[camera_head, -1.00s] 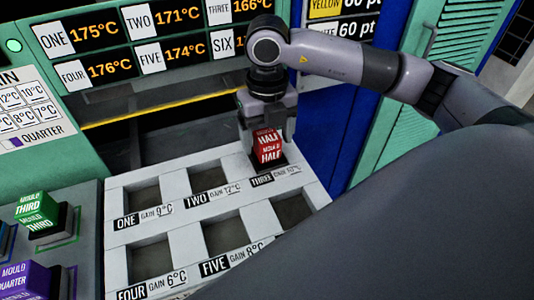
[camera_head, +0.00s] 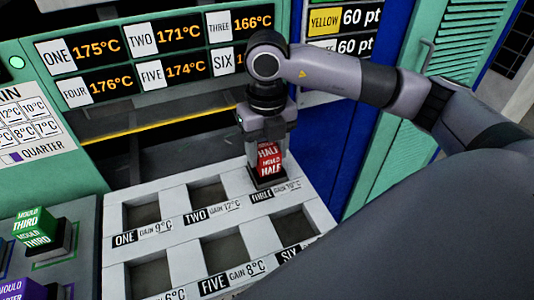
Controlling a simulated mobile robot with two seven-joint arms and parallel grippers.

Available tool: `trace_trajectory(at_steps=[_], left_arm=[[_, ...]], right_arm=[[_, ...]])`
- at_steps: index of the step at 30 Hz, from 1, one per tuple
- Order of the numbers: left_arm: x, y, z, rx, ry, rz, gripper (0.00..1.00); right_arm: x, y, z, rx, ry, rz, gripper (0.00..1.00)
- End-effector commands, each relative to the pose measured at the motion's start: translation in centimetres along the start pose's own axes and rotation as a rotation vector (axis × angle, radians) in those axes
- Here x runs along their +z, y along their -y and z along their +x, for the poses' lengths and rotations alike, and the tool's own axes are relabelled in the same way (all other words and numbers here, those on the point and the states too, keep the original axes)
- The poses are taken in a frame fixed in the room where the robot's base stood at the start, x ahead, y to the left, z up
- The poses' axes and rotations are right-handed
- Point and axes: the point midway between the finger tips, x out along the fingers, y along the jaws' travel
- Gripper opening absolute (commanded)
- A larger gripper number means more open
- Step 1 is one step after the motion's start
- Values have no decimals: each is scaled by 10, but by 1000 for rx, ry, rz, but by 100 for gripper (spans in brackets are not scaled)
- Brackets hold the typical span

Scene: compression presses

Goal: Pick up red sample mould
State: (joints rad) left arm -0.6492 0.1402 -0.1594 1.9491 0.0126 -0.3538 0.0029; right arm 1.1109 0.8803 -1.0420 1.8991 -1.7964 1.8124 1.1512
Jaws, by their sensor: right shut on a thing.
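The red sample mould (camera_head: 269,160), marked HALF, is at compartment three of the white slotted tray (camera_head: 185,225). Its lower part is dark, and I cannot tell whether it rests in the compartment or is slightly raised. My right gripper (camera_head: 267,140) points down from above and is shut on the mould's upper part. Its fingers cover the mould's top and sides. My left gripper is not in view.
Compartments one and two and those in the front row look empty. A green mould (camera_head: 36,226) and a purple mould (camera_head: 15,288) are on the grey rack at left. A temperature display (camera_head: 155,57) stands behind, above the dark press opening (camera_head: 170,155).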

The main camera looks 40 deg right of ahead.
Motion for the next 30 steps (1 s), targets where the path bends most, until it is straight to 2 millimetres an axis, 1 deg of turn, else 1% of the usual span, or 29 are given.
trace_trajectory(at_steps=[1, 5, 8, 14, 18, 24, 30], left_arm=[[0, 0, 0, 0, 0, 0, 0], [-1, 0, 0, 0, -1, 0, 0], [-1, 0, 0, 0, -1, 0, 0], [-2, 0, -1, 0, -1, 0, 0], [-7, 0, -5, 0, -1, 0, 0], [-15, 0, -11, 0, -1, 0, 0], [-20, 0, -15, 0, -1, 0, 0]], right_arm=[[1, -1, -7, 5, 7, 0, 0], [1, -1, -23, 5, 8, -1, 0], [1, -1, -41, 6, 9, -1, 0], [1, -1, -88, 5, 11, -2, 0], [1, 0, -117, 4, 10, 1, 0], [1, 0, -150, 3, 8, 1, 0], [0, 0, -176, 3, 7, 0, 0]])
